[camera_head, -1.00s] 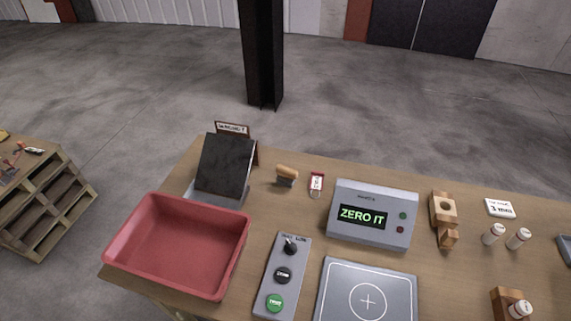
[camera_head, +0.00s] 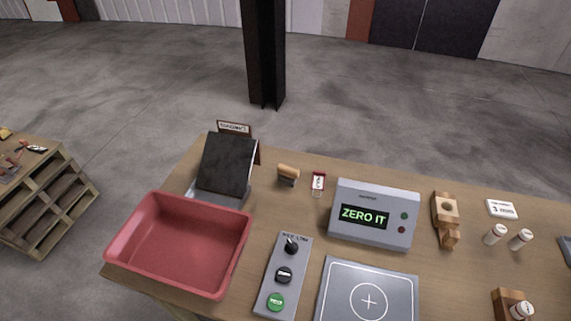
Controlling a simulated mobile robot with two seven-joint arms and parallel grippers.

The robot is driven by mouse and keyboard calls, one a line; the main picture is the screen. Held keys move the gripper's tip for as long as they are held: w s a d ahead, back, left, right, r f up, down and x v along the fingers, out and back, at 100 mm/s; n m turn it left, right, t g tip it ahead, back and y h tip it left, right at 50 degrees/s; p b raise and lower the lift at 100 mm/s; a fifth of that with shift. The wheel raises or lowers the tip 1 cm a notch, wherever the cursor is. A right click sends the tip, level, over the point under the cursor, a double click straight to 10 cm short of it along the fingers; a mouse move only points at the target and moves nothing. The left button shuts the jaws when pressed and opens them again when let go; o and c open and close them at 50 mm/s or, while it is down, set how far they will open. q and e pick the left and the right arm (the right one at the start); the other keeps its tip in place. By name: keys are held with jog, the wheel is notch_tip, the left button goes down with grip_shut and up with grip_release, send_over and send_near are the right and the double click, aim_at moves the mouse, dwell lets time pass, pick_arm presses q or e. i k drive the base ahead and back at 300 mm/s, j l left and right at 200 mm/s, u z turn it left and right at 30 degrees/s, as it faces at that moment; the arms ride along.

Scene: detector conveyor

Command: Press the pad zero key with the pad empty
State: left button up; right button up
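A grey box (camera_head: 385,196) stands on the table with a dark screen (camera_head: 364,217) reading "ZERO IT" in green. To the right of the screen, the box has a small green key (camera_head: 405,216) above a small red key (camera_head: 402,230). The grey pad (camera_head: 340,275) lies in front of the box, with a circle and cross on it. Its visible part is empty, and its near edge is cut off by the frame. Neither of my grippers is in view.
A control panel (camera_head: 273,261) with a knob, a black button and a green button sits left of the pad. An empty red bin (camera_head: 150,203) is further left. A dark tilted plate (camera_head: 227,163), wooden holders (camera_head: 445,210) and white cylinders (camera_head: 495,234) also stand on the table (camera_head: 350,172).

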aim_at(284, 274)
jog(key=i+l+u, duration=0.25)
jog(key=l, duration=0.2)
jog(key=l+u, duration=0.25)
jog(key=l, duration=0.15)
jog(key=i+l+u, duration=0.1)
jog(key=l+u, duration=0.15)
jog(key=l, duration=0.25)
